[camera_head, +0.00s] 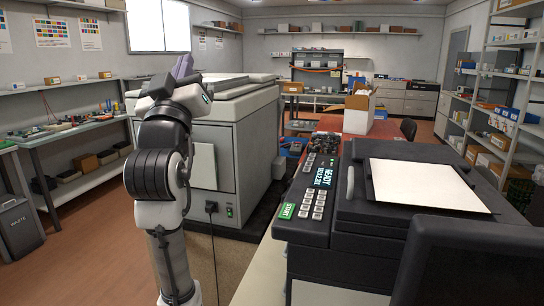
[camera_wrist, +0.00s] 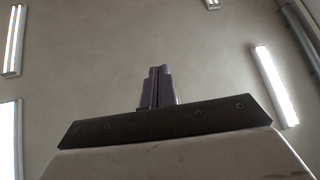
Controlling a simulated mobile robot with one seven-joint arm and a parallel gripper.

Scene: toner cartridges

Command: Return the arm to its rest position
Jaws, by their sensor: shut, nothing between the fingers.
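My arm stands folded upright at the left in the head view, in front of the large grey copier. My gripper (camera_head: 184,66) is at the top of the arm, pointing up, with the copier's lid just behind it in the picture. In the wrist view my gripper (camera_wrist: 157,72) shows its dark fingers together against the bare ceiling, with nothing between them. No toner cartridge is recognisable in either view.
A printer with a lit panel (camera_head: 323,177) and a white sheet (camera_head: 428,186) on top fills the right foreground. The large copier (camera_head: 245,130) is close beside my arm. A workbench (camera_head: 85,128) lines the left wall. Brown floor (camera_head: 90,245) is clear at the left.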

